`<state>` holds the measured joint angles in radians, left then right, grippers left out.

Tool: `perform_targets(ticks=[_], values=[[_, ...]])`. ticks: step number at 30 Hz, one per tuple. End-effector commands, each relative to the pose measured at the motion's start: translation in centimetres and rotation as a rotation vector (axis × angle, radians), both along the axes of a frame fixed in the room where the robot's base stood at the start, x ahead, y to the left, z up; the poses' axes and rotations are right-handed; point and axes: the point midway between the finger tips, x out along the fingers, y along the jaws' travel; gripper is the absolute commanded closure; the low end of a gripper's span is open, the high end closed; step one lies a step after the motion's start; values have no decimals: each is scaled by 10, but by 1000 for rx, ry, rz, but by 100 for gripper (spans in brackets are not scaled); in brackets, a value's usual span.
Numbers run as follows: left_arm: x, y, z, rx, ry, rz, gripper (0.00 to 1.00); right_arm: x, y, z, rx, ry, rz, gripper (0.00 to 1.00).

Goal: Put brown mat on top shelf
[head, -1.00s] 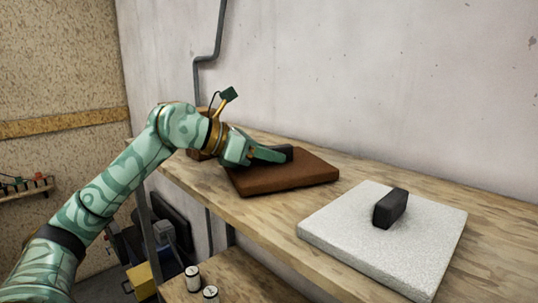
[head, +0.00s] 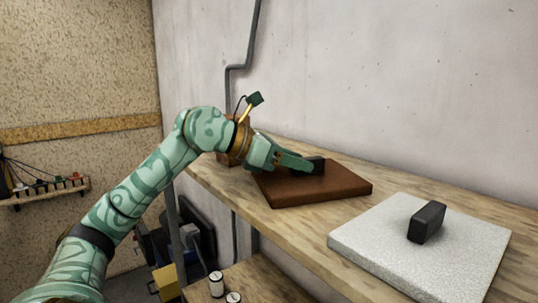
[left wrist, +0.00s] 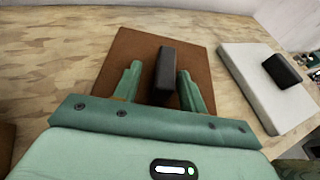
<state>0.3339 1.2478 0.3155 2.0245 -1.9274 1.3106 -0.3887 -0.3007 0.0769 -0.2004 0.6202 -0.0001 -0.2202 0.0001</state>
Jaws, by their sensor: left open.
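The brown mat (head: 335,186) lies flat on the wooden top shelf (head: 405,187), with a black block-like handle (head: 313,165) on it. The mat also shows in the left wrist view (left wrist: 134,47), with its black handle (left wrist: 165,75) upright near the middle. My left gripper (head: 312,166) is open over the mat. In the left wrist view its two green fingers (left wrist: 158,80) stand on either side of the black handle, with gaps visible beside it. My right gripper is not in view.
A white speckled mat (head: 375,240) with a black handle (head: 427,222) lies on the same shelf to the right. A brown block (head: 236,150) stands behind my left wrist. Two small white cylinders (head: 216,284) stand on the lower shelf (head: 262,280). A wall rises behind.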

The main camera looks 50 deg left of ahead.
Motion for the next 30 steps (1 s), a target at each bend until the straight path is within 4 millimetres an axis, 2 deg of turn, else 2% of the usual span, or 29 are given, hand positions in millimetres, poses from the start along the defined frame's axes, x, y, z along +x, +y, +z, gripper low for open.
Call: perform_targets(ticks=[1,6,10,15,30], values=[[-7,4,-5,4,0,2,58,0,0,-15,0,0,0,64],[-41,20,8,2,0,0,58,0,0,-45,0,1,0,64],[-64,32,22,2,-1,-1,58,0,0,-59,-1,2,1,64],[-83,42,34,0,0,-1,58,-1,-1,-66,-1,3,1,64],[-87,44,38,1,1,-2,58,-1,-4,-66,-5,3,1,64]])
